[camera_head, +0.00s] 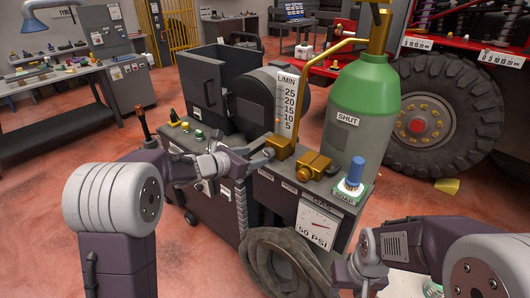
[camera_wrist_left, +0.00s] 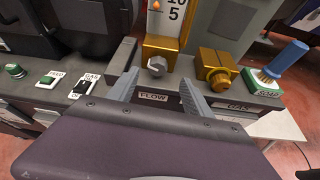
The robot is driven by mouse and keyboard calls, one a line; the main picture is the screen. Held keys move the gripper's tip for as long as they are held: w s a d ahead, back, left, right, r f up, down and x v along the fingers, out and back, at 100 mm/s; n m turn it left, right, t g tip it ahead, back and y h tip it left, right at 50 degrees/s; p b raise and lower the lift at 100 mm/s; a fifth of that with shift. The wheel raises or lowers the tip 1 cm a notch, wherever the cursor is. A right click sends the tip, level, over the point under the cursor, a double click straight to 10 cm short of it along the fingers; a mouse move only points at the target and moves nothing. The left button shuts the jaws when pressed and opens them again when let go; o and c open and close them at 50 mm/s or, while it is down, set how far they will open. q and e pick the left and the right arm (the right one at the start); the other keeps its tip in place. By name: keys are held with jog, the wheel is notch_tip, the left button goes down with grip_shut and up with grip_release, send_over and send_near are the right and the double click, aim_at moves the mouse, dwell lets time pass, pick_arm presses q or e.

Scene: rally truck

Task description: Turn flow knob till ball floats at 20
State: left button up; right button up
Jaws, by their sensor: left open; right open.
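The flow meter (camera_head: 287,104) is an upright scale marked L/MIN, 5 to 25, on a brass block. In the left wrist view a small orange ball (camera_wrist_left: 155,5) shows beside the 10. The grey flow knob (camera_wrist_left: 156,66) sticks out from the brass block's front, above the FLOW label (camera_wrist_left: 153,97). My left gripper (camera_wrist_left: 160,92) is open, its fingers to either side of and short of the knob, apparently not touching it. In the head view my left gripper (camera_head: 258,165) is at the cart's edge. My right gripper (camera_head: 358,272) is low at the right, its fingertips hard to see.
A second brass valve (camera_wrist_left: 215,68) and a blue-handled brush (camera_wrist_left: 283,62) stand right of the knob. A green cylinder (camera_head: 362,105) stands behind. A pressure gauge (camera_head: 318,223) and coiled hose (camera_head: 285,262) are on the cart's front. Switches (camera_wrist_left: 80,87) lie to the left.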

aim_at(267, 153)
pick_arm(q)
jog(key=p+x, duration=0.2)
jog(key=x, duration=0.6)
jog(key=shift+w+d+f, duration=0.1)
jog(key=shift+w+f, duration=0.05)
jog(key=shift+w, duration=0.15)
jog(key=shift+w+f, duration=0.1)
jog(key=shift+f, duration=0.05)
grip_shut()
